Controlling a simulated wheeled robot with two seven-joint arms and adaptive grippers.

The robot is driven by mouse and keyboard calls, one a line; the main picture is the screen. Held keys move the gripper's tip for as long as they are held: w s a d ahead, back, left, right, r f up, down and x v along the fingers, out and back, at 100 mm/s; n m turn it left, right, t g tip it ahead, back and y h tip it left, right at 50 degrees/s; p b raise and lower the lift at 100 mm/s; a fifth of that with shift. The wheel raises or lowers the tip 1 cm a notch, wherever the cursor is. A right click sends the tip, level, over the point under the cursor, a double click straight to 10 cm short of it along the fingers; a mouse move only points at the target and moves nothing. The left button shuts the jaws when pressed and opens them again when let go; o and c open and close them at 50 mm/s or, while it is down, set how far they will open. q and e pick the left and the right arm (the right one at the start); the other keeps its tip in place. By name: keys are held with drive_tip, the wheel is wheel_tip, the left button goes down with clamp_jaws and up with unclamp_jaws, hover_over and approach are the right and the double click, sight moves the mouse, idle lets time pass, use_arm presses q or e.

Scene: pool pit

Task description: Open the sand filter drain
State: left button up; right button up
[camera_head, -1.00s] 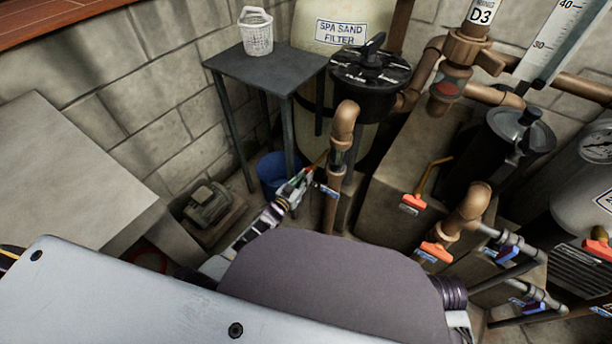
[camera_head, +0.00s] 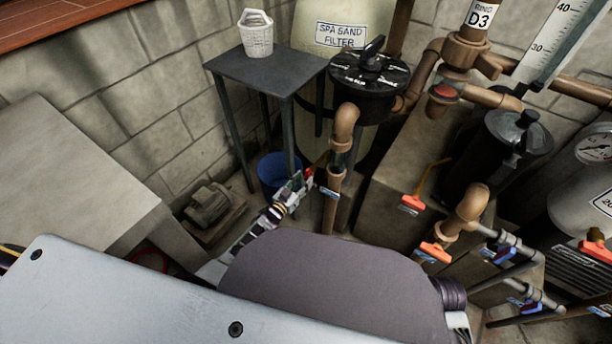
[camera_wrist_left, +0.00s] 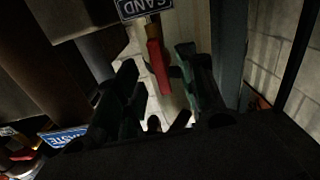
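The spa sand filter tank (camera_head: 308,18) stands at the back, with a black multiport valve (camera_head: 370,82) beside it. In the left wrist view a red valve handle (camera_wrist_left: 157,64) hangs below a tag (camera_wrist_left: 140,9) reading "SAND"; the rest of the tag is cut off. My left gripper (camera_head: 306,180) is low beside a brown vertical pipe (camera_head: 333,200). In the left wrist view its two dark fingers (camera_wrist_left: 160,80) are apart, with the red handle showing between them; contact cannot be told. My right gripper is not in view.
A grey table (camera_head: 265,68) with a white basket (camera_head: 256,35) stands behind my left gripper. A blue bucket (camera_head: 270,170) sits under it. A pump (camera_head: 208,205) lies left. Pipes with orange handles (camera_head: 412,203) crowd the right. A blue waste tag (camera_wrist_left: 62,137) shows in the wrist view.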

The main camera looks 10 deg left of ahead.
use_arm(q)
drive_tip(key=p+v, duration=0.2)
drive_tip(key=v, duration=0.3)
drive_tip(key=shift+s+a, duration=0.1)
idle(1.6)
